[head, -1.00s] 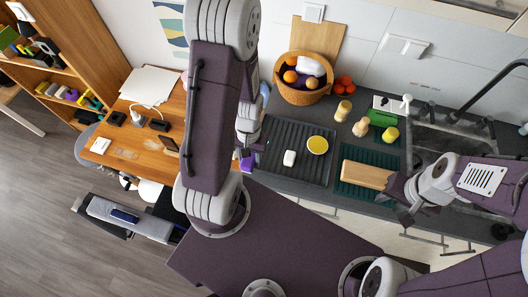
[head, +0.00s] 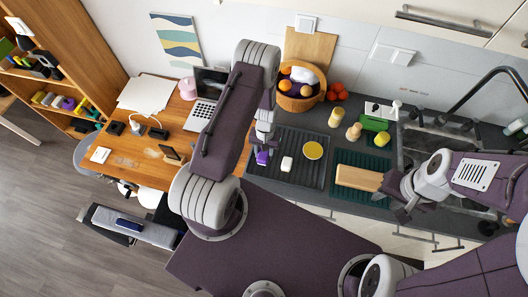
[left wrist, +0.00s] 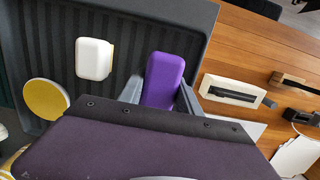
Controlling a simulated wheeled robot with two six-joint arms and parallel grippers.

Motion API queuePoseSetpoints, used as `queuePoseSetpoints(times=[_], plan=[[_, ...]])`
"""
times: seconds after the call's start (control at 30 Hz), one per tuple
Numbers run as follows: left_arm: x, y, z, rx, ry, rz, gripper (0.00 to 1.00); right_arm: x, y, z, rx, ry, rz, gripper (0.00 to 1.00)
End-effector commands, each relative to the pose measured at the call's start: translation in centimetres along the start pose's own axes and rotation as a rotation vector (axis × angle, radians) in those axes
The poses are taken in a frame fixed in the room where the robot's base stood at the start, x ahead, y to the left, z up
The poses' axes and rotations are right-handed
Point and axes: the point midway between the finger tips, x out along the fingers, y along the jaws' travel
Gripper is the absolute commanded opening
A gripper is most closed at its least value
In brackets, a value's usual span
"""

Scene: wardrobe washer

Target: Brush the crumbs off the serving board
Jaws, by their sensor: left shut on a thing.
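A pale wooden board (head: 356,178), which looks like the serving board, lies on a dark green ribbed mat (head: 345,160). I cannot make out crumbs on it. My left gripper (head: 264,146) is shut on a purple block (head: 262,157) over the left part of the black ribbed tray. In the left wrist view the purple block (left wrist: 165,80) sits between the fingers. My right gripper (head: 390,188) is at the board's right end. I cannot tell whether its fingers hold the board.
The black ribbed tray (head: 314,178) also holds a white block (head: 287,163) and a yellow disc (head: 313,150). Behind stand a fruit basket (head: 300,100), shakers (head: 337,117) and a green item (head: 374,124). The sink (head: 420,145) is right. A wooden desk (head: 125,150) is left.

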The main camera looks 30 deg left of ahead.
Motion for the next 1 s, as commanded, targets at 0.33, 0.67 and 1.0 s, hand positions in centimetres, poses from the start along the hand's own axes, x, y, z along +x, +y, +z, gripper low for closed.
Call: queuePoseSetpoints(times=[0.33,0.67,1.0], plan=[[0.6,0.0,-0.1,0.000,0.001,0.000,0.00,-0.1,0.0,0.0,0.000,0.000,0.000,0.36],[1.6,0.0,-0.2,0.001,0.001,0.000,0.00,0.9,0.0,0.1,0.000,0.000,0.000,0.36],[1.5,0.0,-0.2,0.001,0.001,0.000,0.62,0.8,0.0,0.1,0.000,0.000,0.000,0.36]])
